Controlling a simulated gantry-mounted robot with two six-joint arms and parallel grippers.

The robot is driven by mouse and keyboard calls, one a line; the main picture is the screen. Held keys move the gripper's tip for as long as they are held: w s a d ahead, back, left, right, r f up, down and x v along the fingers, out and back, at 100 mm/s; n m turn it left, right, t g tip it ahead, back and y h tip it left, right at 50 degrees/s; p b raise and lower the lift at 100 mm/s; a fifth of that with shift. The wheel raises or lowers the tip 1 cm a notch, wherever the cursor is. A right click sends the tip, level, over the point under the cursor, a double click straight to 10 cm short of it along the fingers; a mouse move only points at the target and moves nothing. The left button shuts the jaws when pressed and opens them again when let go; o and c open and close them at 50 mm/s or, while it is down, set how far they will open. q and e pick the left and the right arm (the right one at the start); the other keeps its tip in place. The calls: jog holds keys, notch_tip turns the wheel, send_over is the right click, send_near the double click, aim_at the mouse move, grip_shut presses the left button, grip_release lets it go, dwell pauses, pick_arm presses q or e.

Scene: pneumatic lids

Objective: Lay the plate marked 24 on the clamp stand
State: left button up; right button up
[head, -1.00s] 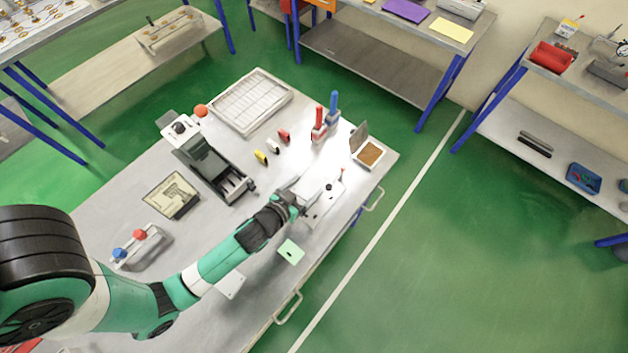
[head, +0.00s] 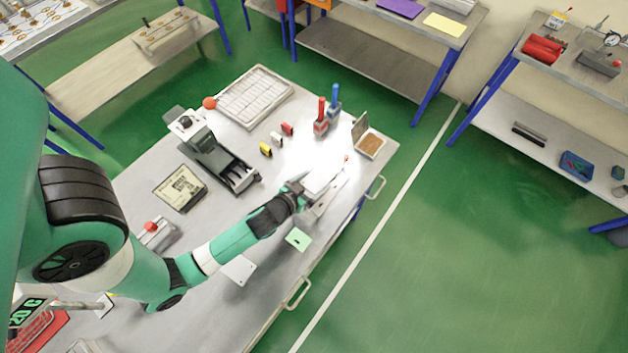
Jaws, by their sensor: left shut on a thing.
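My left gripper (head: 303,190) is shut on a pale flat plate (head: 324,177), held at the right part of the bench; glare washes it out and no number can be read on it. Just under and beside it is a light metal fixture (head: 328,203) with a small red tip (head: 346,158), possibly the clamp stand; the plate and gripper partly hide it. I cannot tell whether the plate touches it. A pale green plate (head: 298,239) and a white plate (head: 239,270) lie near the bench's front edge. My right gripper is out of view.
A black-and-grey press-like device (head: 222,162) stands mid-bench, with a white tray (head: 254,97) behind. Red and blue handled tools (head: 321,120) and an open box (head: 369,143) stand at the back right. Small coloured blocks (head: 277,139) lie between. The front edge has handles (head: 297,295).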

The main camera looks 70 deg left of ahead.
aim_at(310, 195)
pick_arm(q)
jog(key=shift+f+b, duration=2.7)
jog(key=shift+f, duration=0.25)
jog(key=shift+f+b, duration=0.35)
jog(key=shift+b, duration=0.05)
jog(key=o, duration=1.4)
jog(key=shift+o, duration=0.2)
jog(key=shift+p+v, duration=0.3)
jog(key=shift+v, duration=3.2)
